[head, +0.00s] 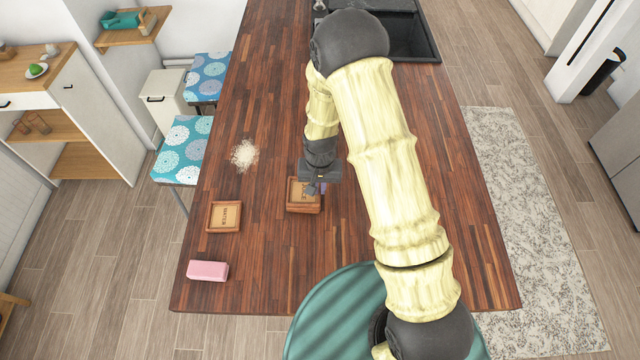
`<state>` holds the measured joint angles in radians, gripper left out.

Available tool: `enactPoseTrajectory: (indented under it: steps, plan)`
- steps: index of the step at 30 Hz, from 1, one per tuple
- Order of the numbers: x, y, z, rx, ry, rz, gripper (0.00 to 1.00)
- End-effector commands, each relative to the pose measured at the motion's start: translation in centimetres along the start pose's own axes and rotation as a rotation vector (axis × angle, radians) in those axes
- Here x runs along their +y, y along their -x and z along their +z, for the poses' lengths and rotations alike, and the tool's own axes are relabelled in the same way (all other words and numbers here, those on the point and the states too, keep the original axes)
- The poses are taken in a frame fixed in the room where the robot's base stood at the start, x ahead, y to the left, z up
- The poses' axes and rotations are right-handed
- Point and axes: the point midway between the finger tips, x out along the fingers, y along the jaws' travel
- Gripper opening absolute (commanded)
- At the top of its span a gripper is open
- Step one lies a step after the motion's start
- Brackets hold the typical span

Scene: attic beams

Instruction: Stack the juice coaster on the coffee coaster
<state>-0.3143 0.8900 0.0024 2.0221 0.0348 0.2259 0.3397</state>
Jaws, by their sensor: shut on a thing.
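A square brown wooden coaster (297,192), which I take for the juice coaster, is at my gripper (317,187). Its label is mostly hidden by the gripper. My gripper is shut on its right side. A thick brown edge shows below it, like a second coaster (303,210) directly under it. That would be the coffee coaster, but its label is hidden. I cannot tell whether the two touch or a small gap is left.
A similar coaster marked WATER (225,217) lies to the left. A pink block (208,271) is near the front left, and a pale crumbly pile (244,154) lies farther back. The wooden counter (265,265) is clear in front of the gripper. A sink (410,38) is at the back.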

Motion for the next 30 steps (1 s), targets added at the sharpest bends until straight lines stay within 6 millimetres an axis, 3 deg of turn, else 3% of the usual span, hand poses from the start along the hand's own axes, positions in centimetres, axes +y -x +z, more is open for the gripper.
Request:
enactPoseTrajectory:
  steps: [8,9,12,25,30]
  plan:
    - [0.0,-0.4,0.0,0.000,0.000,0.000,0.00]
    - [0.0,-0.3,0.0,0.000,0.000,0.000,0.13]
    - [0.0,-0.2,0.0,0.000,0.000,0.000,0.28]
    - [0.0,0.3,0.0,0.001,0.000,-0.001,0.28]
    - [-0.1,2.0,-0.1,0.004,0.000,-0.002,0.28]
